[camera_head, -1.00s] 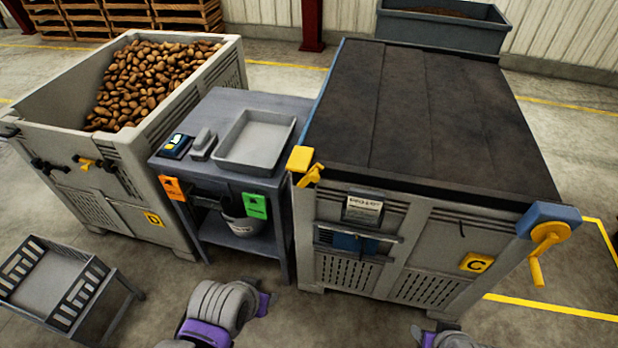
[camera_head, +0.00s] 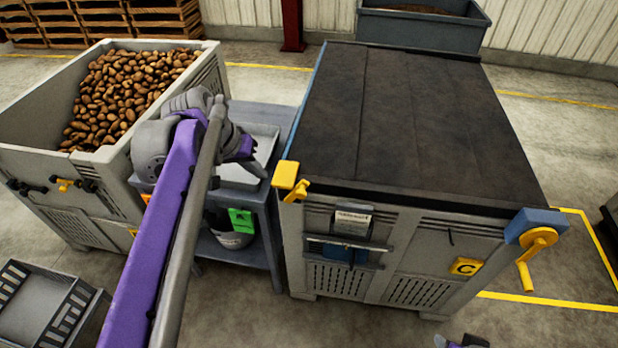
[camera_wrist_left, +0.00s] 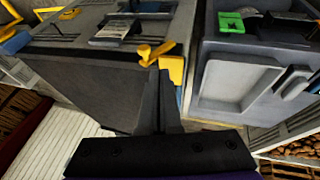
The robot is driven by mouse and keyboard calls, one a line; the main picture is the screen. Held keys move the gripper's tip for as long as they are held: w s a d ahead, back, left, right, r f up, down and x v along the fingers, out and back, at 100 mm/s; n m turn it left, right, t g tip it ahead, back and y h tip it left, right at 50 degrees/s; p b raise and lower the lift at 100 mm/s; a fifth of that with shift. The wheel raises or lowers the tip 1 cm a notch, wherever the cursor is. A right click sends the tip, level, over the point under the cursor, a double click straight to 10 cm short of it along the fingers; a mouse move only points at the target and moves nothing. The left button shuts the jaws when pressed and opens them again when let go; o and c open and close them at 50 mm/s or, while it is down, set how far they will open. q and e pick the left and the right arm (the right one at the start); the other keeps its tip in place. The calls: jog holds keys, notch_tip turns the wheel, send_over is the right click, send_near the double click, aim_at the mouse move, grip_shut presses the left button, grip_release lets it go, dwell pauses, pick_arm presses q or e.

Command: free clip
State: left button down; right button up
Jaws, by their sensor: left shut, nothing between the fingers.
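My left gripper (camera_head: 254,163) hangs over the grey tray (camera_head: 262,145) on the small table between the two bins. Its fingers are shut and empty in the left wrist view (camera_wrist_left: 158,85). The covered bin C (camera_head: 340,280) stands to the right with a dark slatted top (camera_head: 410,120). A yellow corner block with a lever (camera_head: 286,175) sits on its near left corner, apart from my fingers. In the wrist view the yellow block (camera_wrist_left: 174,70) appears behind the fingertips. A yellow crank (camera_head: 538,238) is on the near right corner. A bit of my right arm shows at the bottom edge.
An open bin of potatoes (camera_head: 215,75) stands at the left. A slatted cart (camera_head: 88,318) is at the lower left. A grey bin (camera_head: 420,32) stands behind.

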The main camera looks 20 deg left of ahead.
pick_arm(q)
jog(key=shift+w+a+r, duration=0.3)
jog(key=shift+w+r, duration=0.2)
jog(key=d+x, duration=0.2)
jog(key=x, duration=1.1)
jog(key=shift+d, duration=0.25)
jog(key=shift+r, duration=0.15)
